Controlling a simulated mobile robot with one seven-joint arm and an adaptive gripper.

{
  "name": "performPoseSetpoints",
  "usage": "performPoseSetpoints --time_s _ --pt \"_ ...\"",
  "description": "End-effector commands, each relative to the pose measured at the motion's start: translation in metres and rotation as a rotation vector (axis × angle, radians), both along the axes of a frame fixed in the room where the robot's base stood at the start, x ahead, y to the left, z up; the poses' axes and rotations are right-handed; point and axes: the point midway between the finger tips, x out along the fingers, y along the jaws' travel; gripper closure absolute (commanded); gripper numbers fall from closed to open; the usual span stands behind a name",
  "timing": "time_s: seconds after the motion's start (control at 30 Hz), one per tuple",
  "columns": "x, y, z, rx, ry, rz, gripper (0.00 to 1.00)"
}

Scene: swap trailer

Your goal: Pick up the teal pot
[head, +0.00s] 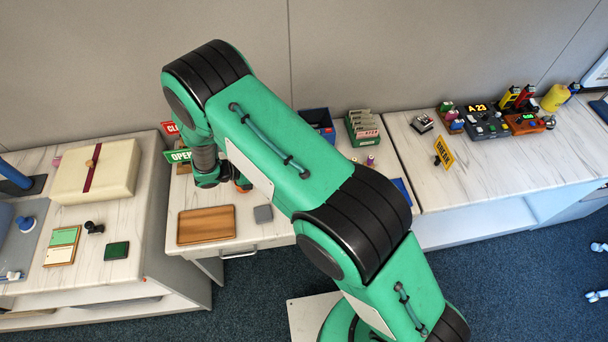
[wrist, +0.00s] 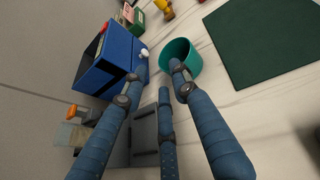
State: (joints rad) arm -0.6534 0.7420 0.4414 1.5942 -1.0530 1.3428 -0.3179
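The teal pot (wrist: 183,49) is a round, open-topped cup near the top middle of the wrist view. My gripper (wrist: 160,72) is open, its blue fingers spread and pointing towards the pot. The right fingertip overlaps the pot's near side in the picture; I cannot tell whether it touches. The left fingertip is left of the pot, near a blue box, and the third finger ends short of it. Nothing is between the fingers. In the head view my gripper shows only partly at the desk's back left, and the pot is not visible there, probably behind my arm.
A blue box (wrist: 108,58) stands close left of the pot, and a dark green mat (wrist: 268,42) lies to its right. In the head view, an OPEN sign (head: 179,156) stands beside my wrist.

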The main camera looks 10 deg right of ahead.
Motion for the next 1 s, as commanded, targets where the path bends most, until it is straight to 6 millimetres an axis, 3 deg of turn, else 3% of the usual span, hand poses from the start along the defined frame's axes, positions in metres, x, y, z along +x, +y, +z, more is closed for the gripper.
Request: performPoseSetpoints --time_s 0.37,0.8,1.0 --pt "0.001 -0.004 -0.002 -0.001 0.0 0.0 0.72" --pt "0.009 -0.044 -0.019 0.0 0.0 -0.001 0.72" --pt "0.01 -0.047 -0.02 0.0 0.0 0.001 0.72"
